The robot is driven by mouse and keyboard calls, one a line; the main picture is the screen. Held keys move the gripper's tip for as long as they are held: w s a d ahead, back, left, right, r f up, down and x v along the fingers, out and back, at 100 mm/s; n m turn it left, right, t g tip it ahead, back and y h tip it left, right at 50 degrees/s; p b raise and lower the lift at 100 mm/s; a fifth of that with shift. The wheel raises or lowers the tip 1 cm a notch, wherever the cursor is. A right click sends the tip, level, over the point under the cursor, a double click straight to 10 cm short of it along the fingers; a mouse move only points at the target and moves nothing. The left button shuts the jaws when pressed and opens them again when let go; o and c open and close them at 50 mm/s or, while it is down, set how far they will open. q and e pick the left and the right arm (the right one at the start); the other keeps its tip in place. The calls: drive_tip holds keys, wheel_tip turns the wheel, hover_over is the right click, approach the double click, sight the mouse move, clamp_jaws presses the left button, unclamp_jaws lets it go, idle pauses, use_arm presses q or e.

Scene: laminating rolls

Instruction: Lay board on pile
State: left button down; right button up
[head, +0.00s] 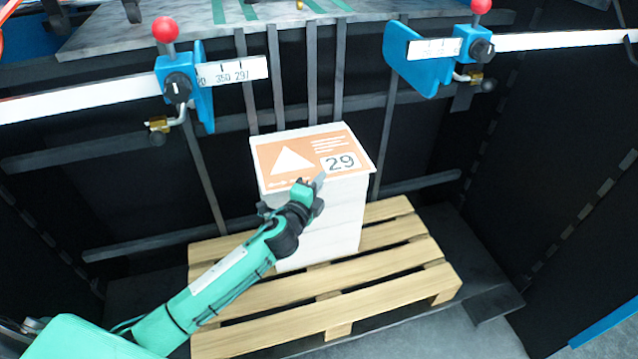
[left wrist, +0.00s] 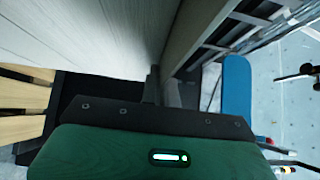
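An orange and white board (head: 290,150) with a white triangle and the number 29 lies on top of a white pile (head: 335,222). The board's right corner sticks out slightly past the pile. The pile stands on a wooden pallet (head: 290,294). My left gripper (head: 316,182) is at the board's near edge, its fingertips over or against it. Whether the fingers are shut on the edge cannot be told. In the left wrist view, the pile's pale side (left wrist: 80,35) fills the upper left, close to the gripper. My right gripper is not in view.
Blue stops with red knobs (head: 166,30) (head: 480,6) sit on white rails left and right behind the pile. A grey table (head: 120,32) with green stripes lies at the back. Dark bars and walls surround the pallet.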

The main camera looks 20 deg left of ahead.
use_arm(q)
drive_tip(key=c, duration=2.1)
unclamp_jaws()
drive_tip(key=shift+f, duration=0.1)
drive_tip(key=o, duration=0.4)
drive_tip(key=shift+r, duration=0.25)
